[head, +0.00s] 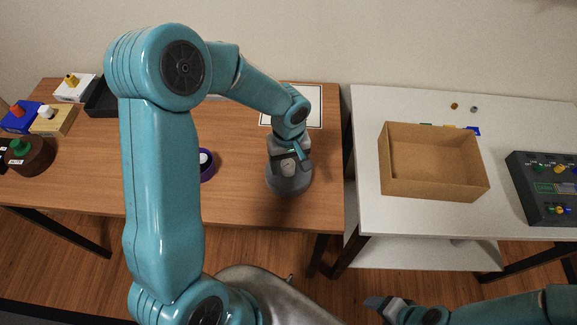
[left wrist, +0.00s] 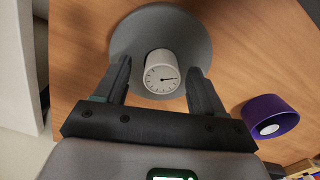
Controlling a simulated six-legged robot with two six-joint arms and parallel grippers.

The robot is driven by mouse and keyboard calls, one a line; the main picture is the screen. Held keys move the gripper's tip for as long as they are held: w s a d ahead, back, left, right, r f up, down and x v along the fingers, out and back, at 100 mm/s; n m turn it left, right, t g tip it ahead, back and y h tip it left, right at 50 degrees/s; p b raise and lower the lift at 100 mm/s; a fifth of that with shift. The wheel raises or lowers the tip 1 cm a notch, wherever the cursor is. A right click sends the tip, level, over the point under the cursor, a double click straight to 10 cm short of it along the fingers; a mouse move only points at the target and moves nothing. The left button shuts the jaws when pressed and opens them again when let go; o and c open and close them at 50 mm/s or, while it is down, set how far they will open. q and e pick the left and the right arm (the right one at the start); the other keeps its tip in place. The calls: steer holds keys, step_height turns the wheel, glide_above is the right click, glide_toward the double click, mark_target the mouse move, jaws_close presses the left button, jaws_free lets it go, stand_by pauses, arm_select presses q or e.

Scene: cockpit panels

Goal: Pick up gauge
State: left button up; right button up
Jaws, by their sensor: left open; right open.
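The gauge (left wrist: 162,74) is a small white cylinder with a dial face and a dark needle. It sits on a round grey base (left wrist: 140,27) on the wooden table. My left gripper (left wrist: 160,70) is open, with one finger on each side of the gauge; I cannot tell whether they touch it. In the head view the gauge (head: 288,168) shows on the grey base (head: 289,187), with my left gripper (head: 289,157) over it. My right gripper (head: 378,304) is open and empty at the bottom, in front of the white table.
A purple round holder (left wrist: 270,116) stands beside the grey base. Coloured blocks with knobs (head: 52,120) and a black tray (head: 102,98) are at the left. A cardboard box (head: 433,190) and a dark control panel (head: 545,190) stand on the white table (head: 365,130).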

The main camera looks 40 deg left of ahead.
arm_select(q)
steer(key=shift+s+a, duration=0.1)
steer(key=shift+s, duration=0.1)
steer(key=shift+w, duration=0.2)
steer(key=c, duration=1.1)
steer(key=shift+s, duration=0.1)
steer(key=shift+c, duration=0.6)
steer(key=shift+r, duration=0.45)
step_height(320, 180, up, 18)
steer(key=b, duration=0.1)
glide_above(288, 163)
step_height(288, 163, down, 10)
steer(key=shift+f, duration=0.1)
